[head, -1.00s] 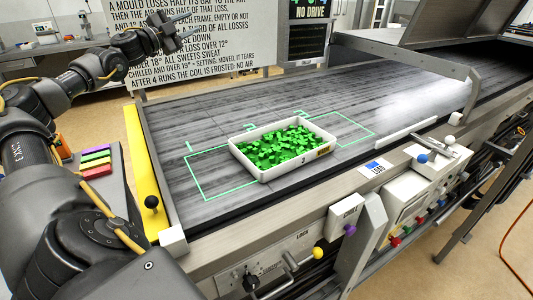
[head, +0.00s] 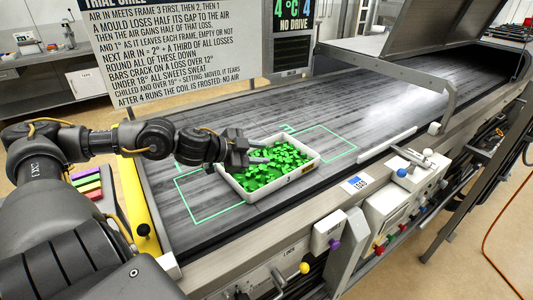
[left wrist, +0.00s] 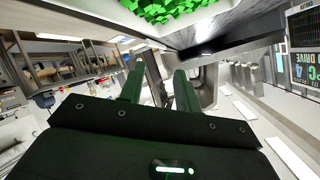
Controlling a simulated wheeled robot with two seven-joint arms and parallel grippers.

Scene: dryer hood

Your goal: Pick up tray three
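My right gripper is not in view.
A sign board (head: 170,50) and a display (head: 292,30) stand behind the belt. A raised hood (head: 400,25) is at the far right. A yellow rail (head: 135,200) edges the left. Control boxes with coloured knobs line the front. The belt right of the tray is clear.

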